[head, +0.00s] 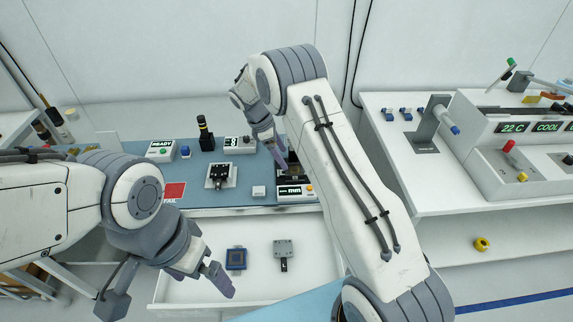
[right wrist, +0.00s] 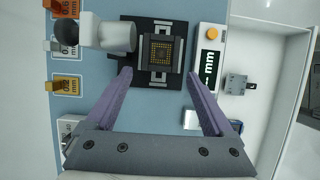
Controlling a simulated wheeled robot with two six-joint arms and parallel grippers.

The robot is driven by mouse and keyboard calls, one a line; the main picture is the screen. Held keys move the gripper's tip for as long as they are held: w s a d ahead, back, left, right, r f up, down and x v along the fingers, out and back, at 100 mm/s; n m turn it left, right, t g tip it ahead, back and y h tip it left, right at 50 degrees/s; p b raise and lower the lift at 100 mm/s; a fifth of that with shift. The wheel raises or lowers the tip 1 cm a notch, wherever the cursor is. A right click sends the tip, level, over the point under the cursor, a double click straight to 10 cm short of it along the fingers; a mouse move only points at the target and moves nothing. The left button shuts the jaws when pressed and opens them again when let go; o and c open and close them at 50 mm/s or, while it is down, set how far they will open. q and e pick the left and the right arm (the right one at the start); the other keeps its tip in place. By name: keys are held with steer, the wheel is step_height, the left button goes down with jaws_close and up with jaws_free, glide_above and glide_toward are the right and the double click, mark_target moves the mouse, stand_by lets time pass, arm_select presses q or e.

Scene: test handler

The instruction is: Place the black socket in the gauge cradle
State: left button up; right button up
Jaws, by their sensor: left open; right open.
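A dark square socket (right wrist: 162,48) with a grid of gold contacts sits flat on a black base (right wrist: 148,78), which looks like the gauge cradle, beside the mm gauge display (right wrist: 208,62). My right gripper (right wrist: 159,75) is open and empty, its fingertips apart at either side of the socket's near edge; height above it is unclear. In the head view my right gripper (head: 278,148) is over the back bench, and my arm partly hides the cradle behind the mm display (head: 292,191). My left gripper (head: 220,281) is open and empty above the white drawer.
A black fixture on a white plate (head: 220,176) stands left of the gauge. The drawer (head: 190,289) holds a blue square part (head: 236,259) and a grey part (head: 284,249).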

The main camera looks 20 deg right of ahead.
mark_target(290, 170)
steer(key=b+v, duration=0.1)
steer(key=v, duration=0.6)
steer(key=shift+r, duration=0.25)
steer(key=p+x, duration=0.2)
steer(key=x, duration=1)
steer(key=shift+f, duration=0.4)
steer(key=shift+a+r+p, duration=0.1)
steer(key=shift+r+p, duration=0.2)
steer(key=shift+p, duration=0.1)
steer(key=shift+r, duration=0.1)
